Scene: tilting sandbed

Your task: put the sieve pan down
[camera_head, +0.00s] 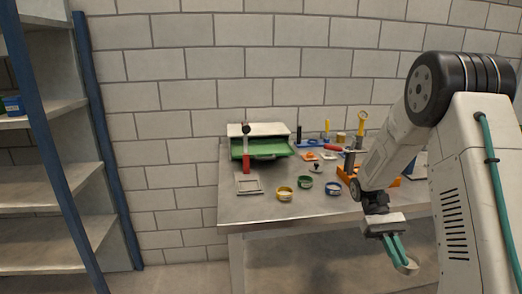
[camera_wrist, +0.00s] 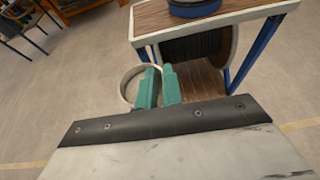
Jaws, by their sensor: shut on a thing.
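My gripper (camera_head: 398,248) has teal fingers and hangs low in front of the workbench's right part, below the height of its top. It is shut on the sieve pan (camera_head: 410,268), a pale round ring-like piece at the fingertips. In the wrist view my gripper (camera_wrist: 158,88) grips the pan's rim, and the pale pan (camera_wrist: 124,88) shows to the left of the fingers, partly hidden by them. Its mesh cannot be made out. The pan is held in the air, apart from any surface that I can see.
The workbench (camera_head: 265,207) carries a green tray (camera_head: 275,147), a square frame (camera_head: 248,184), several small pots and tools. Blue-posted shelves (camera_head: 45,195) stand left. In the wrist view a small blue-legged table (camera_wrist: 240,12) bears a dark round thing (camera_wrist: 195,8); floor (camera_wrist: 60,90) left of it is open.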

